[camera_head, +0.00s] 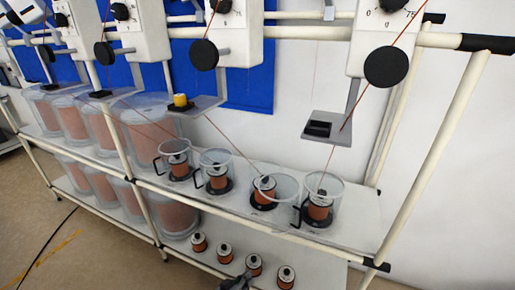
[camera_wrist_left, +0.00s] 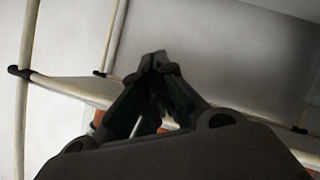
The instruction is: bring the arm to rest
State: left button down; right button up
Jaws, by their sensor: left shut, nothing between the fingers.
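My left gripper (camera_head: 238,282) shows as a small dark shape at the bottom edge of the head view, in front of the lower shelf. In the left wrist view its fingers (camera_wrist_left: 157,60) meet at the tips, shut with nothing between them. Most of the left arm is out of the head view. My right gripper is in neither view.
A rack of white tubes holds an upper shelf (camera_head: 355,225) with several clear mugs (camera_head: 322,200) holding copper-coloured spools. Several small spools (camera_head: 286,275) stand on the lower shelf near my gripper. Large clear bins (camera_head: 152,135) stand at left. Floor (camera_head: 35,215) is open at lower left.

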pick_arm(q)
jog(key=s+a+f+m+g+y, duration=0.1)
jog(key=s+a+f+y, duration=0.1)
jog(key=s+a+f, duration=0.45)
jog(key=s+a+f+m+g+y, duration=0.1)
jog(key=s+a+f+g+y, duration=0.15)
jog(key=a+f, duration=0.75)
jog(key=s+a+f+m+g+y, duration=0.15)
jog(key=s+a+f, duration=0.35)
jog(key=f, duration=0.7)
jog(key=s+a+f+g, duration=0.1)
jog(key=s+f, duration=0.2)
jog(key=s, duration=0.5)
jog(key=s+a+f+n+g+y, duration=0.1)
jog(key=s+f, duration=0.3)
jog(key=s, duration=0.5)
jog(key=s+a+f+g+y, duration=0.1)
jog(key=s+a+f+g, duration=0.1)
jog(key=s, duration=0.7)
jog(key=shift+s+a+f, duration=0.25)
jog(key=shift+f, duration=0.4)
